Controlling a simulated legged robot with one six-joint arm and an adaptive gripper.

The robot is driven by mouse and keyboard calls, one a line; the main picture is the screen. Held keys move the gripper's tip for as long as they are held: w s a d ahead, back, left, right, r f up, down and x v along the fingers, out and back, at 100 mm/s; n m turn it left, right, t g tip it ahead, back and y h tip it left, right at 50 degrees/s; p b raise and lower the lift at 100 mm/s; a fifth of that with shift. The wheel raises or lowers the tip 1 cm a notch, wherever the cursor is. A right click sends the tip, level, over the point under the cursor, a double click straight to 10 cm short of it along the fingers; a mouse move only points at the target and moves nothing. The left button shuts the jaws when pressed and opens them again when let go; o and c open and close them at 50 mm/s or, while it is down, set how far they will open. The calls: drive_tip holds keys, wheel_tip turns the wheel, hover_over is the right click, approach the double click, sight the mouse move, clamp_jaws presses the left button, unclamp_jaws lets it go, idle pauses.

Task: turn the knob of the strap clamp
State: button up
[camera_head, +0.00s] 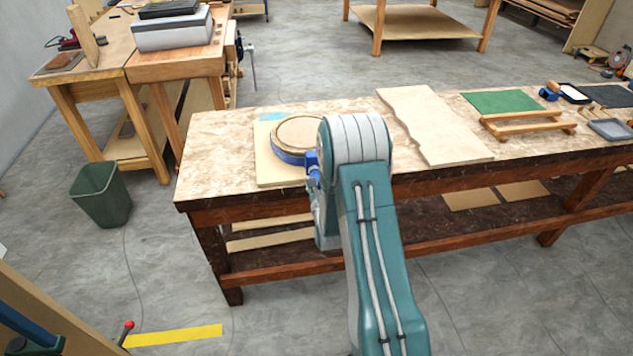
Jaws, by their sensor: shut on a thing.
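A round wooden form (298,132) lies on a pale board (268,172) near the left end of the workbench. The strap clamp's blue band (286,157) runs around its side. The clamp's blue body (311,160) sticks out at the front right of the form, just left of my arm's big joint. My gripper (316,186) is small and partly hidden beside my arm, at the front edge of the bench. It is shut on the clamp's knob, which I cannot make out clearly. The right part of the form is hidden behind my arm.
The workbench (225,140) has bare top left of the board. A wavy wooden sheet (430,125), a green mat (502,102) and a wooden rack (527,124) lie to the right. A green bin (101,195) stands on the floor at left.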

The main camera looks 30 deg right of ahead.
drive_tip(key=shift+f+m, duration=0.1)
drive_tip(key=shift+m, duration=0.5)
drive_tip(key=o, duration=1.1)
drive_tip(key=shift+o, duration=0.2)
drive_tip(key=v, duration=1.2)
